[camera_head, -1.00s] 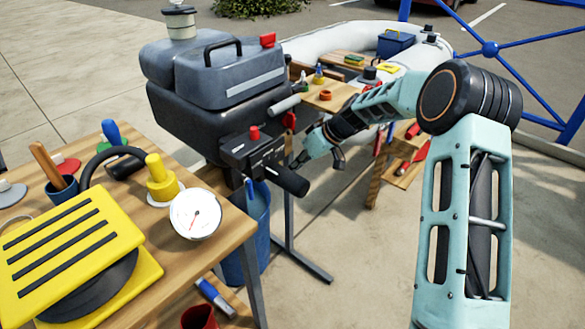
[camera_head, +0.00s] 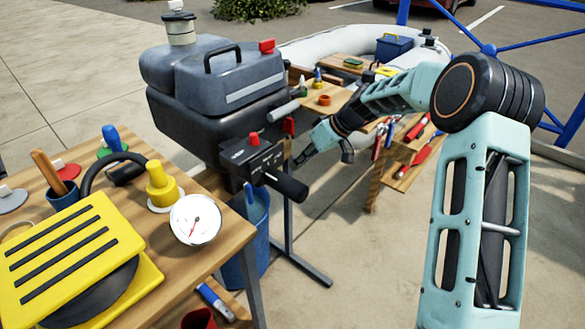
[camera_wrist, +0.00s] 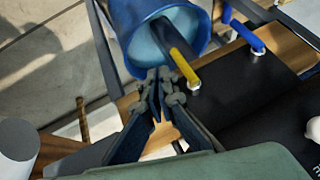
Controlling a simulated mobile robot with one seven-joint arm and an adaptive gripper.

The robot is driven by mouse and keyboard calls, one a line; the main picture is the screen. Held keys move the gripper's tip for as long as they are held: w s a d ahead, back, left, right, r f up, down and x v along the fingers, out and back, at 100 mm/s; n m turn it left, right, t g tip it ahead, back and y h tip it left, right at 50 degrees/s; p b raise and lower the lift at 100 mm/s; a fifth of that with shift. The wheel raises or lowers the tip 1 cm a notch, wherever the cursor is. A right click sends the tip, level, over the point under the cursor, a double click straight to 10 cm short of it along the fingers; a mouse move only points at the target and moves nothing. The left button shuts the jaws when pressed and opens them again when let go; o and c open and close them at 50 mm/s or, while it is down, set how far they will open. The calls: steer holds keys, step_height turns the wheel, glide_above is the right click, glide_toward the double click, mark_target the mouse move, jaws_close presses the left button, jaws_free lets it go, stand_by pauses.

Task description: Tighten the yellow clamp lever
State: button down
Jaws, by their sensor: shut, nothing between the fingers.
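The lever cannot be made out in the head view.
The blue bucket (camera_wrist: 150,20) is beyond my fingertips, and a blue-handled part (camera_wrist: 246,38) is to the right. The motor's black tiller grip (camera_head: 287,185) juts out below my gripper. A wooden bench (camera_head: 225,240) stands left; the paving (camera_head: 340,235) is open.

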steer(key=v, duration=0.8)
steer(key=shift+d+r, duration=0.15)
steer(key=shift+r, duration=0.2)
